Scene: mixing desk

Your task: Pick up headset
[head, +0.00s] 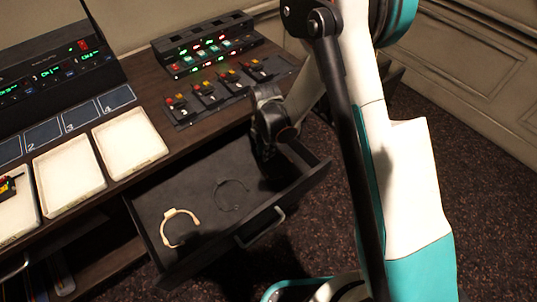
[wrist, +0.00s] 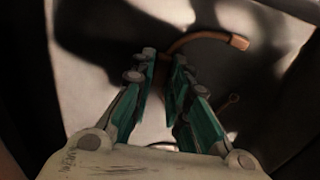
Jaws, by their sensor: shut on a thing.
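My gripper (wrist: 165,58) points down into the open drawer, and its fingers are shut on a thin brown curved band, a headset (wrist: 205,37), at their tips. The band curves to the right and ends in an orange-brown tip. The rest of the held part is hidden by the fingers. In the head view my gripper (head: 268,150) is at the drawer's back right, and its grip is hidden there. A cream headset (head: 180,228) lies in the drawer at the left front. A thin dark headset (head: 231,195) shows to its right.
The drawer (head: 205,258) is pulled out, with raised walls and a front handle (head: 260,228). White trays (head: 130,142) and control panels (head: 205,95) with lit buttons stand on the desk above. Free carpet (head: 455,165) lies to the right.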

